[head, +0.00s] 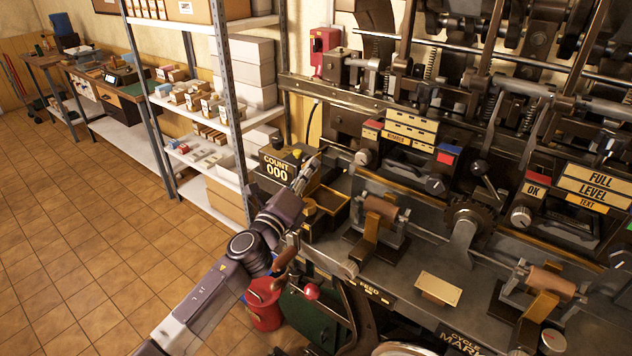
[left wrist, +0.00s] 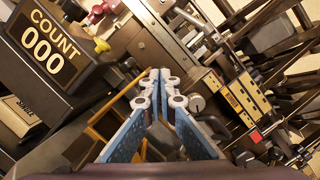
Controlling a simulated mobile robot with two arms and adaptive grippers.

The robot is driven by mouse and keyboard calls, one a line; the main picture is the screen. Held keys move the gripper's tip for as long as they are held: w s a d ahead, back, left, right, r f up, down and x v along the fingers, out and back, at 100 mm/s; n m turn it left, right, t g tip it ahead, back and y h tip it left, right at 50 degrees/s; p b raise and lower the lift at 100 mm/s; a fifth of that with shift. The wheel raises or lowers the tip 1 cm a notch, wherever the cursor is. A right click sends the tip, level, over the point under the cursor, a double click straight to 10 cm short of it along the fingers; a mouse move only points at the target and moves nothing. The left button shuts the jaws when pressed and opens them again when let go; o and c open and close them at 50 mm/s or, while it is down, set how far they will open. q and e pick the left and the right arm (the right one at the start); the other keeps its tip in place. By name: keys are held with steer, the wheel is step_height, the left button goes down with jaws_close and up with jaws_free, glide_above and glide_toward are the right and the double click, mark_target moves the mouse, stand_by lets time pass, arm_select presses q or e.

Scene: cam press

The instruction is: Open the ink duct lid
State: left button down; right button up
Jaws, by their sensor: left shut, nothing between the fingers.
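My left gripper (head: 311,166) reaches in from the left to the near left end of the press, beside the black COUNT 000 box. In the left wrist view its blue-grey fingers (left wrist: 158,76) meet at the tips, shut with nothing between them. An open tray with a wooden rim (head: 343,212) lies just below and right of the fingers. No part is labelled as the ink duct lid, and I cannot tell which part it is. A long brassy bar (head: 412,192) runs along the press to the right of the gripper. My right gripper is not in view.
The COUNT box (head: 275,168) stands close left of my gripper; it also shows in the left wrist view (left wrist: 40,48). Label panels, knobs, rollers and a toothed wheel (head: 470,218) crowd the press. A red container (head: 264,303) stands below. Tiled floor (head: 90,220) is clear at left.

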arm_select(q)
steer(key=shift+w+a, duration=0.8)
steer(key=shift+a, duration=0.2)
